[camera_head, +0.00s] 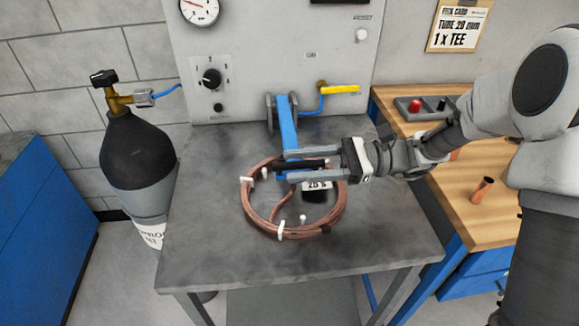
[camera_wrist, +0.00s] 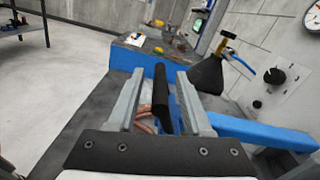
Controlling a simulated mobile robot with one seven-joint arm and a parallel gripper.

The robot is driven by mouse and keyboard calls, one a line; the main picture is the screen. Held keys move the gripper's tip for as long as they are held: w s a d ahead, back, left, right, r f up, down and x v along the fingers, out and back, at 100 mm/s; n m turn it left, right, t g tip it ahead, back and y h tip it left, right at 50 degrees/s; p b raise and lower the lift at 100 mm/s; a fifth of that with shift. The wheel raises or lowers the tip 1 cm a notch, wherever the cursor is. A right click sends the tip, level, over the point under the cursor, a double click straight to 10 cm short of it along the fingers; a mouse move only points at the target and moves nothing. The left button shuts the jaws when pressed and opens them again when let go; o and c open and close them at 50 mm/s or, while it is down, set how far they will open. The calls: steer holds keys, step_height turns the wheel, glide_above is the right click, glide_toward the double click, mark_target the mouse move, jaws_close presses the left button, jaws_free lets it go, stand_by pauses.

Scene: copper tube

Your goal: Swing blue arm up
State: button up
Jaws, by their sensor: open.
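The blue arm (camera_head: 287,122) runs from a grey pivot (camera_head: 269,113) at the panel's foot forward over the grey table. A black handle (camera_head: 300,163) sticks out sideways at its front end. My gripper (camera_head: 289,166) reaches in from the right, its two grey fingers apart, one on each side of the handle. In the wrist view the black handle (camera_wrist: 161,97) lies between the open fingers (camera_wrist: 157,82), and the blue arm (camera_wrist: 260,130) passes to the right. A gap shows on the handle's left; whether the right finger touches it I cannot tell.
A copper tube coil (camera_head: 258,222) lies on the table (camera_head: 230,277) below my gripper, with a label partly under it. A yellow-handled valve (camera_head: 340,89) is right of the arm. A dark gas cylinder (camera_head: 137,150) stands left. A wooden bench (camera_head: 460,220) is right.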

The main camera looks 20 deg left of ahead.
steer(key=shift+x, duration=1.05)
jaws_close()
stand_by(0.7)
